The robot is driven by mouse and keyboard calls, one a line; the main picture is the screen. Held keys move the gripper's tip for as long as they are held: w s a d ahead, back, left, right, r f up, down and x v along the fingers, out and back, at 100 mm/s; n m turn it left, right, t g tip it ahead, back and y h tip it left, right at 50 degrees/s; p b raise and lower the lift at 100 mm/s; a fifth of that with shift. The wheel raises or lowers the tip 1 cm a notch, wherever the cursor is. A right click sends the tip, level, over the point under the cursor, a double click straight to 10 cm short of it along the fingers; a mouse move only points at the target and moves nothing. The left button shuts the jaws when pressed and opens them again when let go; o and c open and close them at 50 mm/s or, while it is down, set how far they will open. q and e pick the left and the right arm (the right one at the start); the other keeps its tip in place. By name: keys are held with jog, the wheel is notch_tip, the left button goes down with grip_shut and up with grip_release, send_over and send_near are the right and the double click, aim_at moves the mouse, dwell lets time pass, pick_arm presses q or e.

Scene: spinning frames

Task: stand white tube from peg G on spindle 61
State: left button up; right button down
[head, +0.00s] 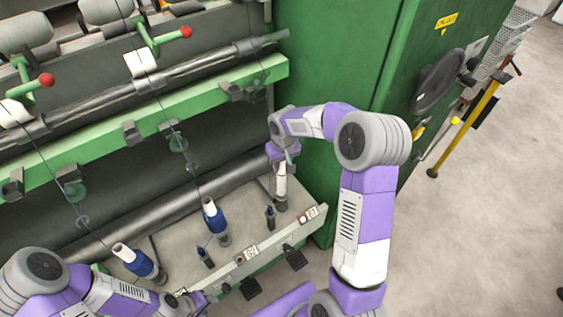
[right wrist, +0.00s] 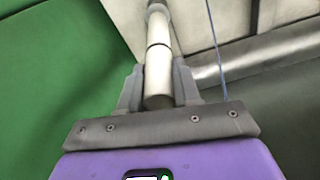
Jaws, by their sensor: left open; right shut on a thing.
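My right gripper (head: 282,162) is shut on the white tube (head: 281,184), which stands about upright at the right end of the machine's low shelf. A short grey base (head: 281,204) shows right under the tube; I cannot tell whether the tube is seated on it. In the right wrist view the white tube (right wrist: 158,75) sits between the fingers of the right gripper (right wrist: 159,88), with a dark ring line across it. A number plate (head: 309,213), too small to read surely, is on the rail beside it. My left gripper (head: 203,297) is open and empty at the bottom edge, partly hidden.
A small dark peg (head: 270,217) stands just left of the tube. Blue-wound tubes stand further left, one in the middle (head: 215,220) and one lower left (head: 140,263). Thin threads hang down to them. A green cabinet wall (head: 325,70) rises close behind my right arm.

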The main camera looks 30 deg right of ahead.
jog(key=shift+f+b, duration=0.25)
jog(key=shift+b, duration=0.05)
dwell(0.5)
jog(key=c, duration=0.7)
grip_release()
jog(key=r, duration=0.2)
jog(key=r+p, duration=0.1)
jog(key=r, duration=0.2)
jog(key=s+r, duration=0.1)
jog(key=r, duration=0.1)
jog(key=shift+a+r+p, duration=0.1)
jog(key=shift+r+p, duration=0.15)
jog(key=shift+p, duration=0.05)
